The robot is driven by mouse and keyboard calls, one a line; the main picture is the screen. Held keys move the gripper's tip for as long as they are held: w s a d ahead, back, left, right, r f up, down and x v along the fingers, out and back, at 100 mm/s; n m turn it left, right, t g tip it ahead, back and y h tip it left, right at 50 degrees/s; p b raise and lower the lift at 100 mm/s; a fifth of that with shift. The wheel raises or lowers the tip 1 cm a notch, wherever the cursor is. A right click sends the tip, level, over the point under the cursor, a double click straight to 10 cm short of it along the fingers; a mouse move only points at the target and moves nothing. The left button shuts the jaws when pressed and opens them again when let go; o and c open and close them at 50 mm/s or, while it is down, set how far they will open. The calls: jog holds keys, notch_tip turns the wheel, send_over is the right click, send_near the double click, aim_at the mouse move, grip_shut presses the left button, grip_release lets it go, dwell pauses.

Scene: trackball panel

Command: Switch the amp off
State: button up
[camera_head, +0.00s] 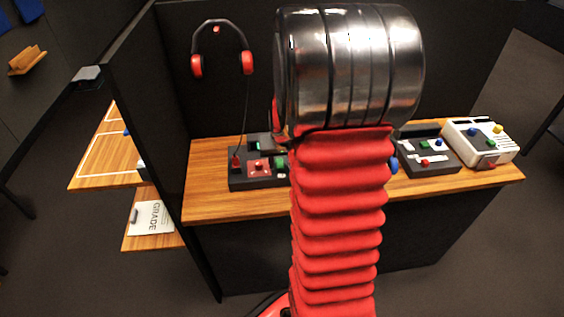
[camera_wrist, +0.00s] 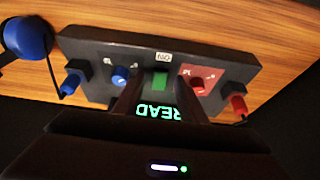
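The amp (camera_wrist: 100,65) is a dark box on the wooden counter, with a lit green switch (camera_wrist: 160,81) in its middle beside a white label that seems to read ON, upside down. In the head view the amp (camera_head: 239,182) shows left of my arm, which hides its right part. Green display letters (camera_wrist: 158,112) show upside down as READ in the wrist view. My gripper (camera_wrist: 160,93) is over the amp, near the switch; two dark fingers appear to stand apart with the letters showing between them. Contact with the switch cannot be told. The head view hides my gripper behind the arm.
A blue knob (camera_wrist: 122,75) and a red knob (camera_wrist: 198,87) flank the switch. A blue plug (camera_wrist: 72,84) and a red plug (camera_wrist: 238,103) are at the ends. Red headphones (camera_head: 222,45) hang behind. Other panels (camera_head: 430,165) stand on the counter's right.

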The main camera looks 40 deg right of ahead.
jog(key=shift+w+d+f, duration=0.1)
jog(key=shift+w+f, duration=0.05)
jog(key=shift+f, duration=0.4)
jog(key=shift+c, duration=0.4)
grip_shut()
